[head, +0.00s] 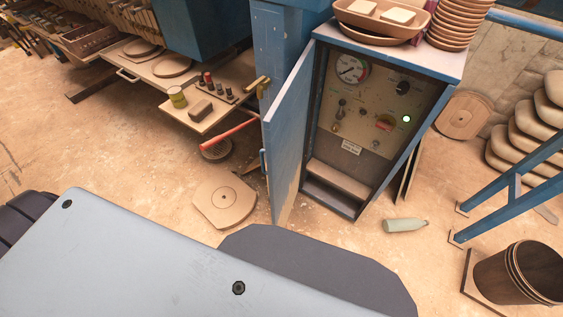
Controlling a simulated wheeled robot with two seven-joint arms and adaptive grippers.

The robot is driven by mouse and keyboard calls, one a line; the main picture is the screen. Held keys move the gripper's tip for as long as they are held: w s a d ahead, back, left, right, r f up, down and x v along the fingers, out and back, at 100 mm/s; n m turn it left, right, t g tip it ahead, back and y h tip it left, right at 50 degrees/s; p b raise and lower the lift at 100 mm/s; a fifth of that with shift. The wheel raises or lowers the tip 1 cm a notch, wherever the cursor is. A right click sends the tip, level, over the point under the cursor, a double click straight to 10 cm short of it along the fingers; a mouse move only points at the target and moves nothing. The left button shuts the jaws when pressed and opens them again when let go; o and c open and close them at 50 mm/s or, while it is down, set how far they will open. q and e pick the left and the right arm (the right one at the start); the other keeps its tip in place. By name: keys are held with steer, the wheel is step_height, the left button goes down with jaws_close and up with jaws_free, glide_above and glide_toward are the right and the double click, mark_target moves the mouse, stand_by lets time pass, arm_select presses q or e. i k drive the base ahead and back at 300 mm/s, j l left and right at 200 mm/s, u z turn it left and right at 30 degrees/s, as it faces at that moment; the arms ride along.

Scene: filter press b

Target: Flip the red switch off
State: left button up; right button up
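The red switch (385,123) is a rotary knob on the panel inside an open blue control cabinet (440,102). It sits in the lower right part of the panel, left of and below a small lit pale green lamp (406,119). Its exact setting is too small to tell. Nothing stands in front of the panel from this view. Neither of my grippers is in view.
The cabinet door (287,140) hangs open to the left. A gauge (351,69) and a black knob (402,87) sit higher on the panel. A green bottle (405,225) lies on the floor before the cabinet. A bucket (520,273) and blue frame (515,180) stand at right.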

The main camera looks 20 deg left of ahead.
mark_target(385, 125)
steer(key=j+z, duration=0.25)
steer(key=j, duration=0.65)
steer(key=k+j+z, duration=0.1)
steer(key=j+z, duration=0.15)
steer(key=j, duration=0.6)
